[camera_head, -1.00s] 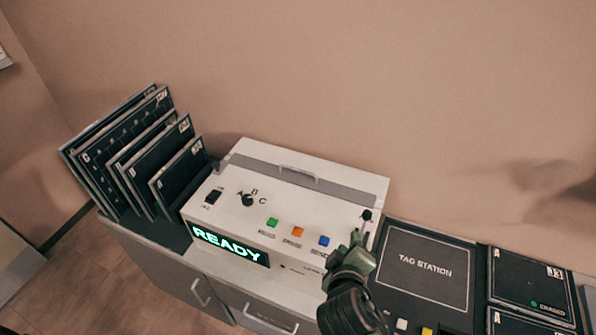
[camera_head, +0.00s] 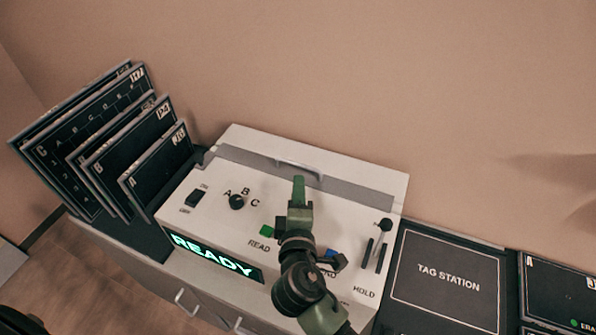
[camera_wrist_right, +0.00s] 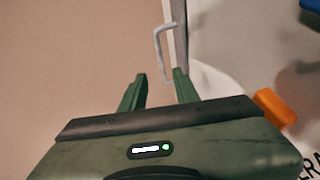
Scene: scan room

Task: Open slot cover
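The slot cover (camera_head: 240,156) is a grey strip along the back of the white scanner's top, with a pale bar handle (camera_head: 312,170) near its middle. It lies flat and looks closed. My right gripper (camera_head: 299,181) is above the scanner top, its fingertips just at the front of the handle in the head view. In the right wrist view the gripper (camera_wrist_right: 158,76) is open and empty. The handle (camera_wrist_right: 157,42) stands just beyond the fingertips there, roughly in line with the gap. I cannot tell whether they touch. My left gripper is not in view.
The white scanner (camera_head: 180,205) has a knob (camera_head: 236,202), a switch, coloured buttons and a READY display (camera_head: 213,258). Dark plates (camera_head: 130,155) stand in a rack at left. The tag station (camera_head: 447,275) lies at right. The wall is close behind the scanner.

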